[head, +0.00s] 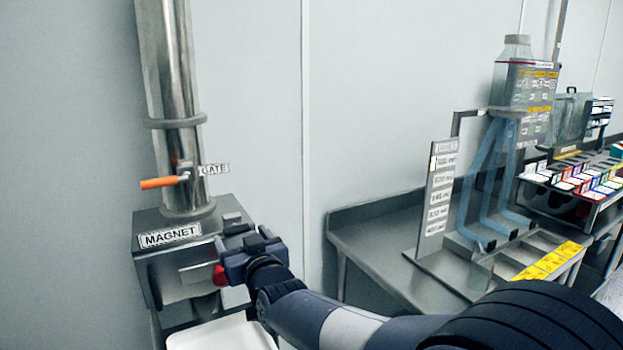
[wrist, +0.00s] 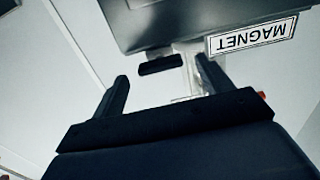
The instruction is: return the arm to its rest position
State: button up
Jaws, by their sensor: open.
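My gripper (head: 240,236) is stretched out to the left in the head view, in front of the grey magnet box (head: 150,272). In the wrist view my gripper (wrist: 162,82) has its two dark fingers apart, with nothing held between them. The box's MAGNET label (wrist: 252,36) shows upside down there, just beyond the right finger. A dark bar (wrist: 160,65) lies ahead between the fingers; I cannot tell whether the fingers touch anything. My arm runs from the lower right to the box.
A steel pipe (head: 165,70) with an orange gate handle (head: 160,183) rises above the box. A red knob (head: 219,275) and a white tray (head: 225,335) are near my gripper. A steel bench (head: 375,245) at right holds a labelled stand (head: 438,200) and blue tubes (head: 490,185).

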jog(key=x, duration=0.2)
jog(key=shift+w+a+p, duration=0.2)
jog(key=shift+w+p, duration=0.1)
jog(key=shift+s+d+r+m+p, duration=0.15)
jog(key=shift+r+m+p, duration=0.1)
jog(key=shift+m+p, duration=0.7)
jog(key=m+p, duration=0.2)
jog(key=p, duration=0.1)
jog(key=shift+p, duration=0.3)
jog(key=b+v, duration=0.3)
jog(key=v, duration=0.8)
jog(key=s+d+f+g+h+b, duration=0.1)
jog(key=s+d+f+g+h, duration=0.2)
jog(key=d+f, duration=0.5)
jog(key=s+d+f+g+h+b, duration=0.1)
jog(key=s+d+f+g+h, duration=0.2)
jog(key=s+d+f, duration=0.4)
notch_tip(320, 180, down, 2)
jog(key=shift+s+d+f+g, duration=0.2)
jog(key=shift+d+g, duration=0.2)
jog(key=shift+g, duration=0.5)
